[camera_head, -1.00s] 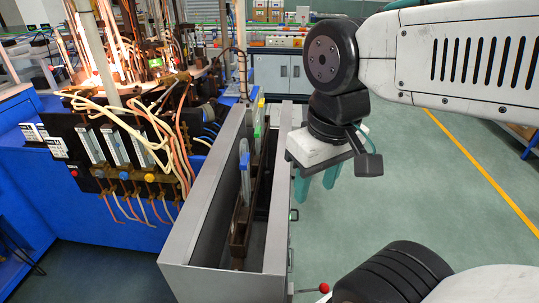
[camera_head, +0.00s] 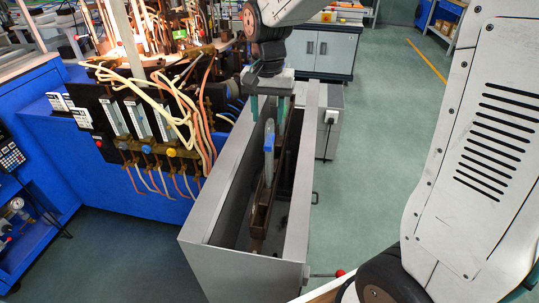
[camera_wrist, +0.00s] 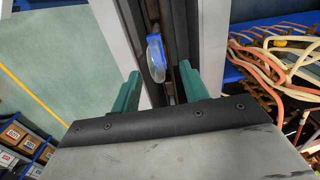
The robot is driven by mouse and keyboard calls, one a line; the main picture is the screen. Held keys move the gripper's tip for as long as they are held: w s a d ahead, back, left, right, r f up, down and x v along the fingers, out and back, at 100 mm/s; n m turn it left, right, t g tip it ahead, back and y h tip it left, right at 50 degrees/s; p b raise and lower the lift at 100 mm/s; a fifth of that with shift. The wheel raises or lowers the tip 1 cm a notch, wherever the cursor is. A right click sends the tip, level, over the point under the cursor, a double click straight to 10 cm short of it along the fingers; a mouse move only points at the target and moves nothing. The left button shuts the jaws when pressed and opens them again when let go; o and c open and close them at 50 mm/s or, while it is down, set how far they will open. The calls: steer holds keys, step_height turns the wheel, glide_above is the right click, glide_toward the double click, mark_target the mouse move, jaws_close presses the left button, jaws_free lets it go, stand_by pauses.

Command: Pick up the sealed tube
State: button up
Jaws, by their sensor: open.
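The tube's lower end is hidden in the rack.
The grey trough (camera_head: 298,215) has raised walls on both sides of the rack. A blue bench (camera_head: 165,215) with valves, cables and hoses (camera_head: 185,110) stands close on the left. A grey cabinet (camera_head: 325,50) stands behind. Open green floor lies to the right.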

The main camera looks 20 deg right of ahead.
mark_target(270, 136)
step_height(270, 136, down, 7)
steer(key=shift+s+d+f, duration=0.15)
steer(key=shift+f, duration=0.05)
stand_by(0.3)
jaws_close()
